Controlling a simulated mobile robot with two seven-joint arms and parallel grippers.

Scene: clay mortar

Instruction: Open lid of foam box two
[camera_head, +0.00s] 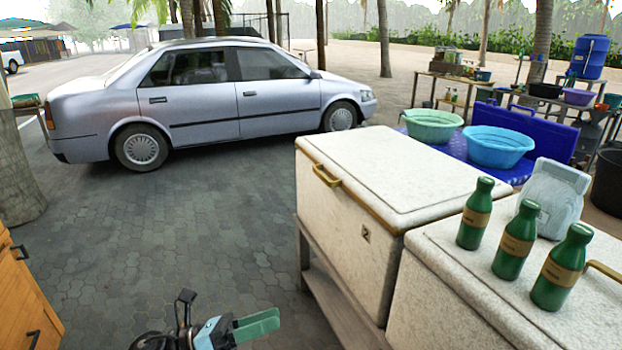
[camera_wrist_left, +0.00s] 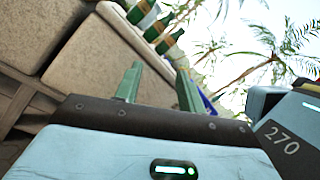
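Foam box two (camera_head: 345,255) is a speckled white box with a small "2" on its front. Its flat lid (camera_head: 405,165) lies closed on top, with a brass-coloured handle (camera_head: 326,175) and trim at its front edge. My left gripper (camera_head: 258,325) is low in the head view, left of the box and apart from it, over the paving. In the left wrist view its two green fingers (camera_wrist_left: 160,75) stand apart with nothing between them. Pale box sides show beyond them, but I cannot tell which box is which there. My right gripper is not in view.
A second foam box (camera_head: 425,305) adjoins at the right, carrying green bottles (camera_head: 513,240) and a pale bag (camera_head: 552,198). A wooden stand (camera_head: 335,300) supports box two. Basins (camera_head: 498,147) stand behind. An orange cabinet (camera_head: 22,300) is at the left; paving between is clear.

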